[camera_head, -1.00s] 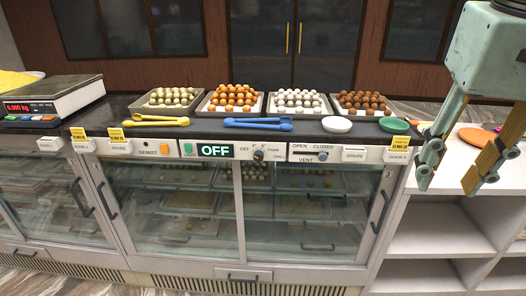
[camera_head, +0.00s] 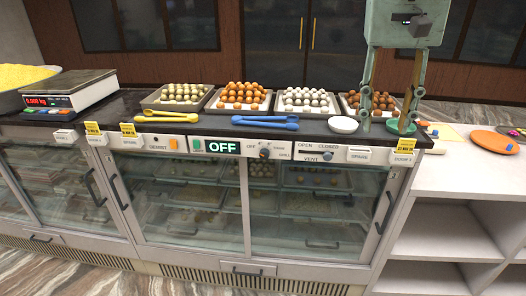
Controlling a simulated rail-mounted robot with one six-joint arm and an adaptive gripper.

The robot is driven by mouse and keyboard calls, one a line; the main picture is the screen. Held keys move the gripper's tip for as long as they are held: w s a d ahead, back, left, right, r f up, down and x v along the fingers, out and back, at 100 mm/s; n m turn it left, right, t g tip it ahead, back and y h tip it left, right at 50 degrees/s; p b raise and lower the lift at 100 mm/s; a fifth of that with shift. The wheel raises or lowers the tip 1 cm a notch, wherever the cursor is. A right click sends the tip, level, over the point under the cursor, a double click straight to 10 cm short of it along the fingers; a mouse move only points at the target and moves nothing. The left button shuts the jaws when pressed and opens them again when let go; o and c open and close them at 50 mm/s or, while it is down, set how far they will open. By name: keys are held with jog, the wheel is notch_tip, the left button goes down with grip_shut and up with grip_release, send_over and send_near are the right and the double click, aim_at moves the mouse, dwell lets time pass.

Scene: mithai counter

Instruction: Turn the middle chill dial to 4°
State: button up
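The middle chill dial (camera_head: 264,153) is a small dark knob on the pale control strip of the counter front. Its markings run from OFF to CHILL; the small degree marks and its pointer are too small to read surely. The green display (camera_head: 221,147) left of it reads OFF. My gripper (camera_head: 385,126) hangs fingers down, open and empty, over the counter's right end, in front of the rightmost sweets tray. It is well right of the dial and above it, touching nothing that I can make out.
The vent slider (camera_head: 327,156) and spare and door labels share the strip. The space before the strip is free.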

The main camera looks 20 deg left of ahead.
jog(key=w+a+f+p, duration=0.1)
jog(key=w+a, duration=0.8)
jog(key=n+h+p, duration=0.1)
jog(key=h+p, duration=0.1)
jog(key=p, duration=0.2)
send_over(263, 151)
jog(key=a, duration=0.4)
notch_tip(263, 151, down, 13)
jog(key=shift+s+d+f+g, duration=0.15)
jog(key=shift+s+d+g, duration=0.1)
jog(key=shift+s+g, duration=0.05)
jog(key=shift+f, duration=0.15)
jog(key=shift+b+x, duration=0.5)
jog(key=shift+x, duration=6.25)
jog(key=shift+d, duration=0.1)
jog(key=c, duration=0.9)
